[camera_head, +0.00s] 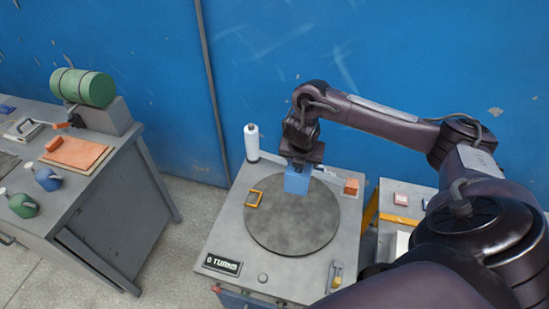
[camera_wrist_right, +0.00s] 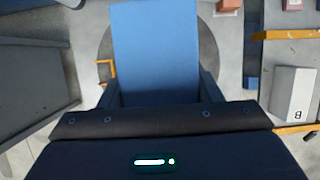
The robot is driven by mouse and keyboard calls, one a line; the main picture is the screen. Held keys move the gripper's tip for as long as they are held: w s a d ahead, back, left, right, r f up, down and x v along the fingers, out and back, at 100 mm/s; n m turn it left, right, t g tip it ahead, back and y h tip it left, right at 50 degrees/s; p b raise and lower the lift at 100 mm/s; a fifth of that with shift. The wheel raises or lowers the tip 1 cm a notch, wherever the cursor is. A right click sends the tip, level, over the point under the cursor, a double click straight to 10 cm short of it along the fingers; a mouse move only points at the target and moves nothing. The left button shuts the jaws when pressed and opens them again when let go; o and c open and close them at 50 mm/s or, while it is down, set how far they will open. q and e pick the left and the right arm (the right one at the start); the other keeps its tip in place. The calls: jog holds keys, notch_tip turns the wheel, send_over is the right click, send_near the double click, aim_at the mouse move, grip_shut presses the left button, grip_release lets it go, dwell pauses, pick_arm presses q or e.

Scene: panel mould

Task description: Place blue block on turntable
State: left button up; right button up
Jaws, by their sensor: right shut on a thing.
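The blue block (camera_head: 296,181) is held by my right gripper (camera_head: 299,166) over the far part of the round grey turntable (camera_head: 300,228). In the right wrist view the block (camera_wrist_right: 155,45) fills the space between the two fingers of my right gripper (camera_wrist_right: 158,90). The turntable's edge (camera_wrist_right: 105,42) shows behind the block in that view. I cannot tell whether the block's underside touches the turntable. My left gripper is in neither view.
A white bottle (camera_head: 252,142) and an orange block (camera_head: 351,187) stand on the turntable's bench. A yellow frame (camera_head: 254,199) sits at the disc's left edge. A left workbench (camera_head: 125,150) carries a green cylinder (camera_head: 83,87). Most of the disc is clear.

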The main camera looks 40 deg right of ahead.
jog(key=shift+s+d+f+b, duration=0.15)
jog(key=shift+f+b, duration=2.7)
jog(key=shift+f, duration=2.1)
jog(key=shift+s+d+f+b, duration=0.1)
jog(key=shift+f+b, duration=2.7)
jog(key=shift+f, duration=2.15)
jog(key=o, duration=1.4)
jog(key=shift+f, duration=0.15)
jog(key=shift+o, duration=0.2)
